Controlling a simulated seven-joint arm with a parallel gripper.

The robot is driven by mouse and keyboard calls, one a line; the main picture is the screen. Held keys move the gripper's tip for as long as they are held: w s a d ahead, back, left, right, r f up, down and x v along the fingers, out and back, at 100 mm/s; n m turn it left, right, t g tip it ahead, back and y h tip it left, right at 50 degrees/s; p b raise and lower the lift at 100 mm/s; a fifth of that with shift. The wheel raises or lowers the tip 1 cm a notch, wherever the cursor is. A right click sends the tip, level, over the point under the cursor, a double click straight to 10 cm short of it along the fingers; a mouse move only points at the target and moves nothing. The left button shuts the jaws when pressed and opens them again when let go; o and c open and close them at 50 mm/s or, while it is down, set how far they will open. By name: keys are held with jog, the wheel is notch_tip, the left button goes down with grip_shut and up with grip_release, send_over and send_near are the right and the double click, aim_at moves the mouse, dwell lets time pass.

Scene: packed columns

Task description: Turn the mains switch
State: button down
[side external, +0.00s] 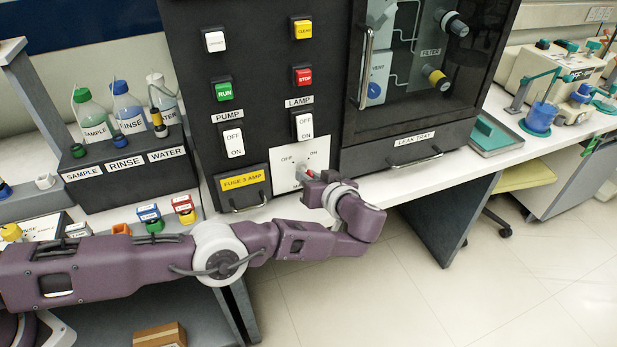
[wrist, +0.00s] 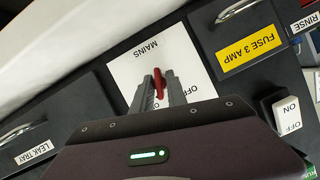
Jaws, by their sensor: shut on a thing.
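The mains switch is a red handle (wrist: 159,84) on a white plate (wrist: 130,72) marked MAINS. In the wrist view, which shows the panel upside down and tilted, my gripper (wrist: 160,84) has one finger on each side of the handle and is shut on it. In the side external view the white plate (side external: 288,163), with OFF and ON marks, sits low on the black panel. My gripper (side external: 309,175) reaches it from the front and covers its lower part. The fingers hide part of the plate's lettering, and I cannot tell which mark the handle points to.
A yellow fuse label (side external: 243,181) on a drawer with a handle is left of the plate. The lamp rocker switch (side external: 304,125) is just above it, the pump rocker (side external: 234,140) up left. The leak tray drawer (side external: 405,145) is to the right. Bottles (side external: 128,108) stand at left.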

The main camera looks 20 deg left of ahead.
jog(key=shift+d, duration=0.1)
jog(key=c, duration=1.6)
grip_release()
jog(key=shift+o, duration=0.2)
jog(key=v, duration=0.7)
